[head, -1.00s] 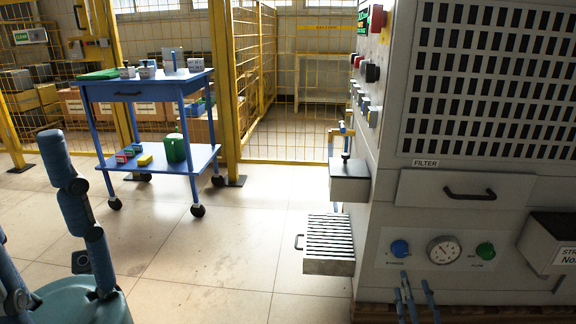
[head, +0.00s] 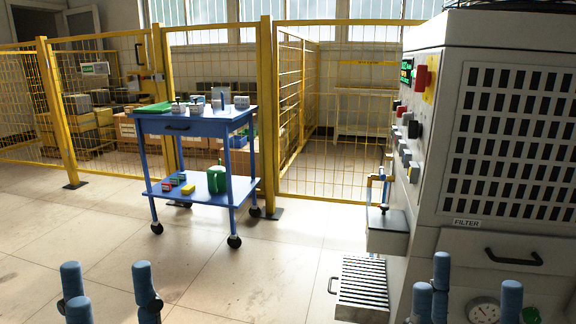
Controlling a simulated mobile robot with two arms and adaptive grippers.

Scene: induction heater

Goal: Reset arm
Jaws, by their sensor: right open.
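My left gripper (head: 108,283) shows at the bottom left of the head view. Its blue fingers point upward and stand apart, with nothing between them. My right gripper (head: 470,288) shows at the bottom right, in front of the machine's lower panel in the picture. Its blue fingers also stand apart and hold nothing. The palms and wrists of both grippers are below the picture edge. The induction heater (head: 450,130) is a large grey cabinet on the right with a dark slotted grille.
A blue two-shelf trolley (head: 205,128) with small items stands left of centre. A yellow mesh fence (head: 300,100) runs behind it. A slatted grey tray (head: 362,284) and a small box (head: 387,238) jut from the machine's left side. The floor between trolley and machine is clear.

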